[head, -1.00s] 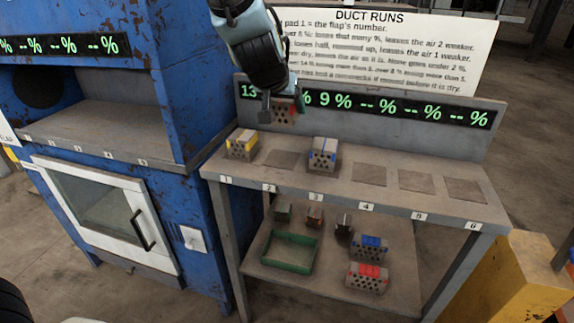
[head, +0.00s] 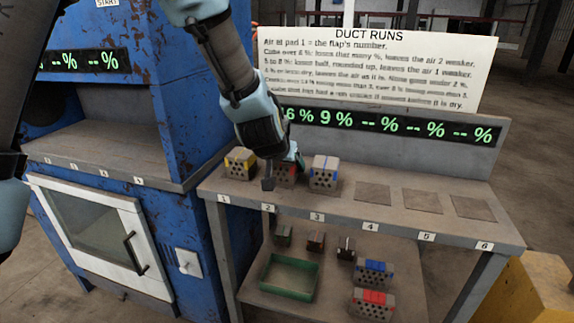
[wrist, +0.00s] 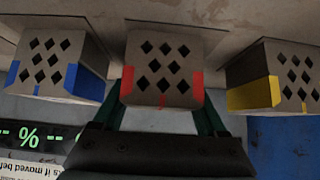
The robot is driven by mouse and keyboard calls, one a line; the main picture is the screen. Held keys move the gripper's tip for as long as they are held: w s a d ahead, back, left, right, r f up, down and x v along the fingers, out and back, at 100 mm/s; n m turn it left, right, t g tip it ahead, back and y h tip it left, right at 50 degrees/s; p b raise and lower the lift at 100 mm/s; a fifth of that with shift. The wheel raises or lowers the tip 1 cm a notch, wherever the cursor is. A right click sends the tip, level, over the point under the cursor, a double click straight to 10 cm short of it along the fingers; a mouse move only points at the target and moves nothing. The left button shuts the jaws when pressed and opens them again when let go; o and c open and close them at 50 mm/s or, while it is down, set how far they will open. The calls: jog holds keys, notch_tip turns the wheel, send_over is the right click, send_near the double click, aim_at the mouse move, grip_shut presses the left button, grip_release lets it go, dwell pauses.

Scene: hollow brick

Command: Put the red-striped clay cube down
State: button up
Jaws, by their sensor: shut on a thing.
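My gripper (head: 283,174) is shut on the red-striped clay cube (head: 286,178), at pad 2 of the bench (head: 345,205). In the wrist view the cube (wrist: 163,68) shows its face of dark diamond holes and red corner marks between my two fingers. It looks upright and level with its neighbours, on or just above the pad; I cannot tell if it touches. The yellow-striped cube (head: 240,165) stands on pad 1 and the blue-striped cube (head: 324,174) on pad 3, close on either side. My gripper partly hides the held cube in the head view.
Pads 4, 5 and 6 are bare. A display (head: 400,127) and a text board (head: 375,68) stand behind the bench. The lower shelf holds a green tray (head: 290,277), small blocks, a blue-marked cube (head: 374,272) and a red-marked cube (head: 373,302). A blue oven (head: 185,220) is at left.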

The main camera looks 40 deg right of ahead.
jog(key=o, duration=1.3)
jog(key=shift+f, duration=0.1)
jog(key=shift+r, duration=0.2)
jog(key=p+v, duration=0.1)
jog(key=v, duration=1.1)
